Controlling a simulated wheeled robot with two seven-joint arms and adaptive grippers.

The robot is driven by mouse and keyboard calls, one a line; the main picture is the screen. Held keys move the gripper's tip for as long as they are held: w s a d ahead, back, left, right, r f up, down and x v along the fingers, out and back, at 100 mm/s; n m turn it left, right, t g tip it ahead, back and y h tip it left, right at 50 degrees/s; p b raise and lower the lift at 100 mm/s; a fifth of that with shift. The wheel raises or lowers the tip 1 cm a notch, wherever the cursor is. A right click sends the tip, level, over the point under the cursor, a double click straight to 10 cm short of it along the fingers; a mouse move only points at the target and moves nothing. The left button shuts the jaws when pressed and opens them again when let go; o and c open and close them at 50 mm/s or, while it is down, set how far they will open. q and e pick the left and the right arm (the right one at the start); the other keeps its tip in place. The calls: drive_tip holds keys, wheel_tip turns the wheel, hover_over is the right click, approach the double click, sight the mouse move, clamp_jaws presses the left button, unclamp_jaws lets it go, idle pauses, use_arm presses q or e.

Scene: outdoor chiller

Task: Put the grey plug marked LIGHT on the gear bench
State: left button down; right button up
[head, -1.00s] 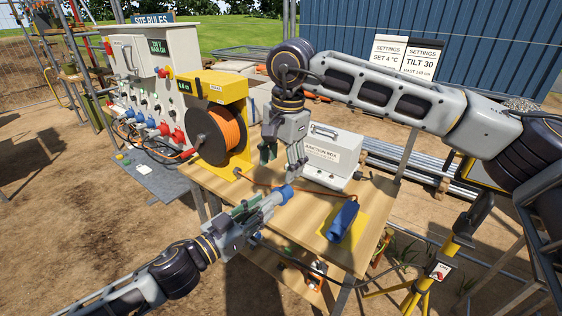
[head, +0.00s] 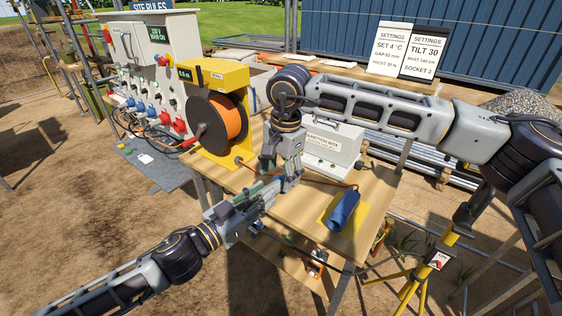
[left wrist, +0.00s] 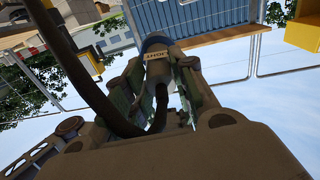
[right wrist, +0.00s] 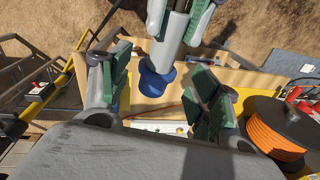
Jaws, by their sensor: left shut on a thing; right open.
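My left gripper (head: 250,195) is shut on the grey plug, above the left part of the wooden gear bench (head: 290,215). In the left wrist view the plug (left wrist: 157,62) shows the letters LIGHT and a cable runs back from it. In the right wrist view the grey plug (right wrist: 170,45) ends in a blue collar (right wrist: 158,82). My right gripper (right wrist: 160,85) is open, with its fingers on either side of the blue end. In the head view my right gripper (head: 284,172) hides most of the plug. I cannot tell whether its fingers touch it.
The junction box (head: 330,145) stands at the back, beside the yellow orange-cord reel (head: 217,122). A socket panel (head: 150,85) stands left. The bench's front middle looks clear.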

sight(279, 182)
drive_tip(key=shift+w+a+f, duration=0.1)
drive_tip(key=shift+a+f, duration=0.05)
drive_tip(key=shift+f, duration=1.1)
drive_tip(key=shift+w+a+f, duration=0.1)
drive_tip(key=shift+f, duration=1.15)
drive_tip(key=c, duration=0.8)
use_arm(q)
drive_tip(key=c, duration=1.1)
unclamp_jaws()
use_arm(e)
drive_tip(key=shift+c, duration=0.8)
